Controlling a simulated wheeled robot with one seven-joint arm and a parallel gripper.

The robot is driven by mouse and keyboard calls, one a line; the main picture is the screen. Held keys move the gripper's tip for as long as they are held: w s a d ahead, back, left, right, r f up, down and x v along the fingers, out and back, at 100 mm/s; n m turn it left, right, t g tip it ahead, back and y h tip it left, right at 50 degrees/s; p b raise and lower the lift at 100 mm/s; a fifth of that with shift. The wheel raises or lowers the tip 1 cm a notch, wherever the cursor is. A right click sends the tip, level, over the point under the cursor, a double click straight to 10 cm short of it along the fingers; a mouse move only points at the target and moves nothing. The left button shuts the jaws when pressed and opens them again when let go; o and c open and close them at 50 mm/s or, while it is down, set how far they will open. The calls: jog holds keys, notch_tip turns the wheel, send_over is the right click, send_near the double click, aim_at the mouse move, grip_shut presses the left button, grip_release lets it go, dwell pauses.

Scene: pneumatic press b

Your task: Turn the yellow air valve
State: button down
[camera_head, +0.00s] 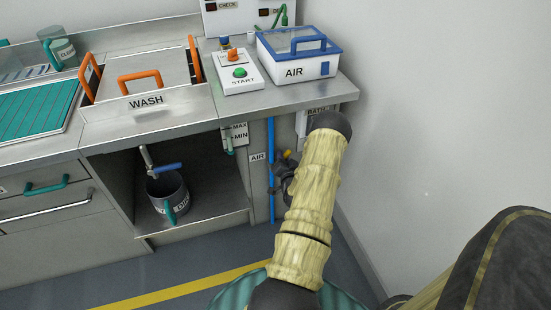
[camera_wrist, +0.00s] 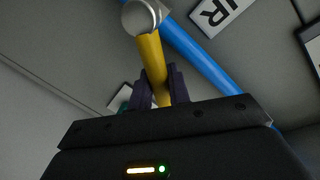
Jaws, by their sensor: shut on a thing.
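The yellow air valve handle (camera_wrist: 151,60) runs down from a round metal hub (camera_wrist: 141,16) in the wrist view. The hub sits by the blue air pipe (camera_wrist: 208,57). My gripper (camera_wrist: 160,85) is shut on the handle's lower end, with a dark finger on each side. In the head view my gripper (camera_head: 284,168) is beside the blue pipe (camera_head: 271,190), under the bench's right end. Only a small yellow bit of the handle (camera_head: 287,153) shows there; my arm and gripper hide the rest.
The AIR label (camera_head: 257,157) is left of the pipe. The bench top (camera_head: 335,92) overhangs above my gripper, and a wall stands close on the right. An open bay with a grey bucket (camera_head: 167,194) and a blue-handled tap (camera_head: 167,167) is to the left.

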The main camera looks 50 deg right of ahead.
jog(key=shift+a, duration=0.15)
dwell(0.3)
jog(key=c, duration=1.4)
grip_release()
jog(key=shift+o, duration=0.2)
jog(key=p+v, duration=0.3)
jog(key=v, duration=1.4)
jog(key=shift+s+a+f, duration=0.1)
jog(key=shift+a, duration=0.05)
